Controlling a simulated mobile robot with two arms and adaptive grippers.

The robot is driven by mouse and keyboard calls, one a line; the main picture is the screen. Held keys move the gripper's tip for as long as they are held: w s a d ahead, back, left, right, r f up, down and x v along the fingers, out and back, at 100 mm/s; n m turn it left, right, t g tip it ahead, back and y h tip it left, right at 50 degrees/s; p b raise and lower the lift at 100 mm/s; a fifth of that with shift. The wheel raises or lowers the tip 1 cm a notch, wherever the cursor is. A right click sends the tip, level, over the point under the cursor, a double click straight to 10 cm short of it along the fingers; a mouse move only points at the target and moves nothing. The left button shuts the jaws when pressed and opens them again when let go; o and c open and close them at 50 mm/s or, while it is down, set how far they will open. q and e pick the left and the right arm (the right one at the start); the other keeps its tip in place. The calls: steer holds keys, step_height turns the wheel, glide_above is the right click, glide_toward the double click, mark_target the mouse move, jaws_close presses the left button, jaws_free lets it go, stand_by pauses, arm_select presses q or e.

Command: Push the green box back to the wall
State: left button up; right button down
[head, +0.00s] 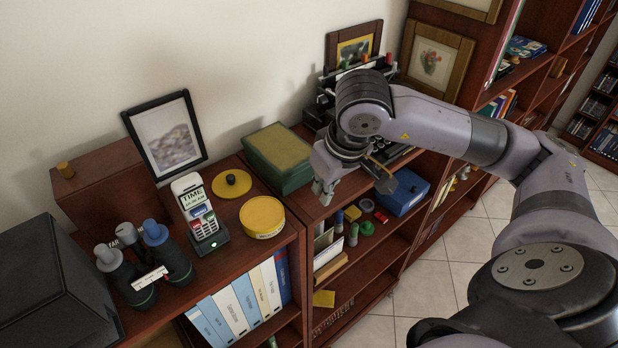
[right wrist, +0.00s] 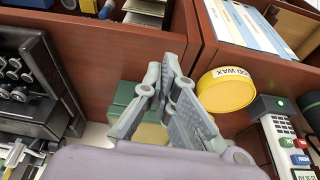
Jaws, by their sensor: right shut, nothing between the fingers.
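The green box (head: 277,160), with a yellowish lid, sits on top of the low wooden bookcase by the white wall. Whether a gap stays between its back and the wall, I cannot tell. My right gripper (head: 325,190) is shut and empty, just to the right of the box's front corner. In the right wrist view, the fingers (right wrist: 165,70) cover much of the green box (right wrist: 122,98), which shows behind and left of them. I cannot tell whether they touch it. My left gripper is out of view.
A yellow tin (head: 262,217) stands in front of the box, and a black typewriter (head: 395,152) to its right. A card terminal (head: 200,213), binoculars (head: 145,262) and a framed picture (head: 165,135) are to the left. The shelf's front edge (head: 290,237) is close.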

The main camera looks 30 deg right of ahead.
mark_target(301, 169)
steer(key=shift+x, duration=1.05)
steer(key=w+p, duration=0.2)
steer(key=w, duration=0.1)
steer(key=shift+w+a+f+p, duration=0.1)
steer(key=shift+f+p, duration=0.05)
steer(key=shift+p, duration=0.2)
steer(key=shift+w+f, duration=0.15)
steer(key=shift+w, duration=0.4)
steer(key=shift+w+f, duration=0.1)
steer(key=shift+w, duration=0.15)
steer(key=shift+w+b, duration=0.85)
steer(key=shift+w, duration=0.65)
